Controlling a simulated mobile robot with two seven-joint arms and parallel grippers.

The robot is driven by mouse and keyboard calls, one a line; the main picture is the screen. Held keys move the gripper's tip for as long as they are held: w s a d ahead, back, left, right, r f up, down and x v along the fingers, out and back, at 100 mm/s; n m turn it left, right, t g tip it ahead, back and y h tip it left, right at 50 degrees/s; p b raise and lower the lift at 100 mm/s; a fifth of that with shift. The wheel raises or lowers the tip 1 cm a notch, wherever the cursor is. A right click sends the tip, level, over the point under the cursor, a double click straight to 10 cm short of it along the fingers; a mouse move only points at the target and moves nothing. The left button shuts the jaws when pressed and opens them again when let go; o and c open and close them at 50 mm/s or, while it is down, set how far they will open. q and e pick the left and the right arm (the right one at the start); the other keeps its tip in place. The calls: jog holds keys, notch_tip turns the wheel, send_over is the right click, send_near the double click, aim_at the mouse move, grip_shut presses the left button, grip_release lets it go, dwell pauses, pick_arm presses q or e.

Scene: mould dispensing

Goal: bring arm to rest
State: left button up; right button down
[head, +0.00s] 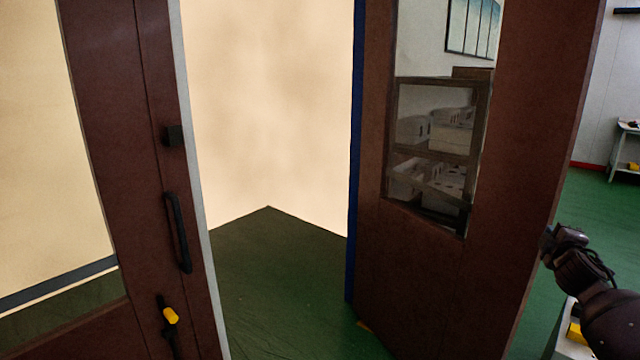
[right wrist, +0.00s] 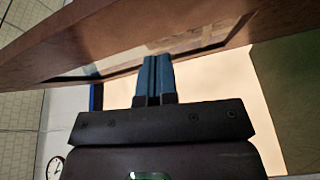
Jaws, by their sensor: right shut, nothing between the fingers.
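My right gripper (right wrist: 154,78) shows in the right wrist view with its two blue fingers together and nothing between them. The brown door leaf (right wrist: 240,35) lies close beyond the fingertips; I cannot tell whether they touch it. In the head view my right arm comes in at the lower right, with the right gripper (head: 550,243) beside the right edge of the open brown door (head: 535,130). My left gripper is in neither view.
A second brown door leaf (head: 115,130) with a black handle (head: 178,232) and a yellow knob (head: 170,316) stands at the left. Between the leaves is an open doorway with clear green floor (head: 280,280). A shelf (head: 625,150) stands at the far right.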

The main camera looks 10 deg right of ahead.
jog(key=s+a+f+m+y, duration=0.2)
jog(key=s+a+f+y, duration=0.15)
jog(key=a+f, duration=0.65)
jog(key=s+a+f+m+y, duration=0.1)
jog(key=s+a+f+y, duration=0.25)
jog(key=a+f, duration=0.65)
jog(key=s+a+f+m+g+y, duration=0.1)
jog(key=s+a+f+m, duration=0.1)
jog(key=s+a+f, duration=0.4)
jog(key=s+a+f+m+g+y, duration=0.1)
jog(key=s+a+f, duration=0.4)
jog(key=s+a, duration=0.9)
jog(key=s+m+g, duration=0.1)
jog(key=m, duration=0.1)
jog(key=shift+s+a+f+m+g+y, duration=0.2)
jog(key=shift+s+f+m+g+y, duration=0.1)
jog(key=shift+f+y, duration=0.1)
jog(key=shift+d, duration=0.1)
